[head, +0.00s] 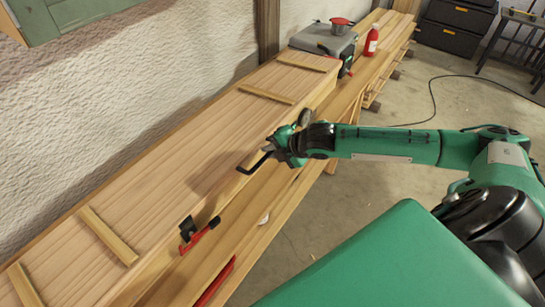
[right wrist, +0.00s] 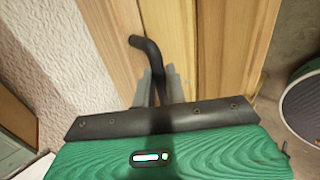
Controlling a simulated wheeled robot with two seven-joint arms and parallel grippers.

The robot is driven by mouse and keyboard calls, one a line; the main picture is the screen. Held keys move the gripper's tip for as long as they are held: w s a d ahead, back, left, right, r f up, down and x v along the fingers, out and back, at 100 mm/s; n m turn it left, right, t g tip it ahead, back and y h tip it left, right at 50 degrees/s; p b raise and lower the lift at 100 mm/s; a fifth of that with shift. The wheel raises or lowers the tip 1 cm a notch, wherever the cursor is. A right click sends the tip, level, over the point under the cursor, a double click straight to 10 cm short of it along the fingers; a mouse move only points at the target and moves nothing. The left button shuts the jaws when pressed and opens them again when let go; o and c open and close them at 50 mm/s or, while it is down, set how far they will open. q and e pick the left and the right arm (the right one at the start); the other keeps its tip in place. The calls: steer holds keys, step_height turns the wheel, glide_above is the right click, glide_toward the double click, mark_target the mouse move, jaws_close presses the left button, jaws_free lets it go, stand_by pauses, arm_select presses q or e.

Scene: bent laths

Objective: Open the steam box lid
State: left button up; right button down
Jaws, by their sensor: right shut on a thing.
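The steam box is a long wooden box along the wall. Its plank lid (head: 190,140) has several cross battens and lies along the top, looking flat; I cannot tell whether there is a gap under its front edge. A black bent handle (head: 258,163) stands at the lid's front edge, and it also shows in the right wrist view (right wrist: 147,48). My right gripper (head: 284,150) is shut on this handle; its grey fingers (right wrist: 160,85) sit on either side of the bar. My left gripper is out of view.
A red and black clamp (head: 198,234) sits at the box's front, left of the handle. A grey machine (head: 322,43) and a red bottle (head: 371,40) stand at the far end. A green cabinet (head: 65,15) hangs upper left. Concrete floor (head: 400,95) lies open beyond the bench.

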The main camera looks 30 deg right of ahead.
steer(key=r, duration=0.4)
steer(key=shift+w+a+r, duration=0.15)
steer(key=shift+w+r, duration=0.1)
steer(key=shift+w, duration=0.1)
steer(key=w+a+r, duration=0.3)
steer(key=w+r, duration=0.3)
steer(key=r, duration=0.4)
steer(key=w+a+r, duration=0.2)
steer(key=w+r, duration=0.4)
steer(key=r, duration=0.3)
steer(key=w+a+r, duration=0.2)
steer(key=w+a, duration=0.2)
steer(key=w, duration=0.6)
steer(key=w+a+r, duration=0.2)
steer(key=w+a, duration=0.2)
steer(key=w, duration=0.6)
steer(key=shift+r, duration=0.3)
steer(key=shift+s+a, duration=0.1)
steer(key=c, duration=1.2)
jaws_free()
steer(key=shift+o, duration=0.2)
